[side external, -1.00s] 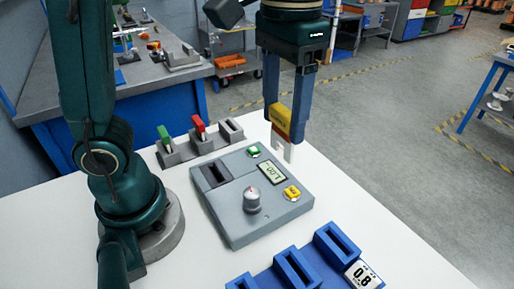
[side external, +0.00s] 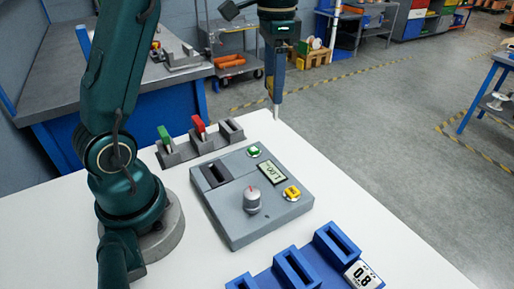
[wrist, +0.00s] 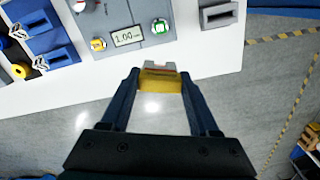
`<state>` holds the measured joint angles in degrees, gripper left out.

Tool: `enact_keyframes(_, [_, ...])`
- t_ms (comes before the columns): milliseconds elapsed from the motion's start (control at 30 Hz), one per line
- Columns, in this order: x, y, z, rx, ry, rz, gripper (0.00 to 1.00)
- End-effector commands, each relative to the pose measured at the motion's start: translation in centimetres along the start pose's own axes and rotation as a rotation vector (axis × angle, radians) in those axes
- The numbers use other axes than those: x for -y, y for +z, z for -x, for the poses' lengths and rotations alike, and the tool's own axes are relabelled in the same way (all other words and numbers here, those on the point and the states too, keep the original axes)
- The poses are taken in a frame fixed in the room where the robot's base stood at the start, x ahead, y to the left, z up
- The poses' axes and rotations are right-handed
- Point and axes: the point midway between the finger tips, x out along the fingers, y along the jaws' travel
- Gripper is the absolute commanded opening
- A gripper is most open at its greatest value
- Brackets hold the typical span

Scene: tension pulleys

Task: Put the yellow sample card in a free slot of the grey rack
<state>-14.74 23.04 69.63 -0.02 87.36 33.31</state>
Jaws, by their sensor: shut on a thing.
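My gripper (side external: 277,98) is shut on the yellow sample card and holds it in the air beyond the back edge of the white table. In the side view I see it edge-on, and only the card's pale lower end (side external: 276,112) shows clearly. In the wrist view the yellow sample card (wrist: 160,81) sits between both fingertips, its pale end pointing away from me. The grey rack (side external: 200,143) stands on the table left of the gripper. It holds a green card (side external: 164,135) and a red card (side external: 198,126); its right slot (side external: 231,127) looks empty. That rack end also shows in the wrist view (wrist: 219,14).
A grey device (side external: 225,222) with a knob, display and green and yellow buttons lies in front of the rack. Blue slotted holders (side external: 295,267) stand at the front, beside a 0.8 label (side external: 363,275). White table between rack and device is narrow.

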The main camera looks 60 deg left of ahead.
Motion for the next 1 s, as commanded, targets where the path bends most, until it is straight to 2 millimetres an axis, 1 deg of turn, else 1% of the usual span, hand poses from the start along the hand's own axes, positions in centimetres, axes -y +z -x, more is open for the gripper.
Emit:
enact_keyframes(33, [2.3,0.8,-0.6,0.003,0.003,0.036,0.08])
enact_keyframes(100, [4.8,1.9,-1.3,0.003,0.002,0.075,0.08])
enact_keyframes(200, [7.8,3.7,-2.1,0.002,0.002,0.145,0.08])
enact_keyframes(300, [9.9,5.4,-2.8,0.001,0.002,0.226,0.08])
enact_keyframes(400, [11.1,6.7,-3.3,0.000,0.001,0.283,0.08])
enact_keyframes(500, [11.7,7.5,-3.5,0.001,0.001,0.314,0.08])
enact_keyframes(667, [11.9,7.8,-4.1,0.001,0.001,0.326,0.08])
enact_keyframes(1000, [11.8,7.7,-6.8,0.002,0.003,0.325,0.08])
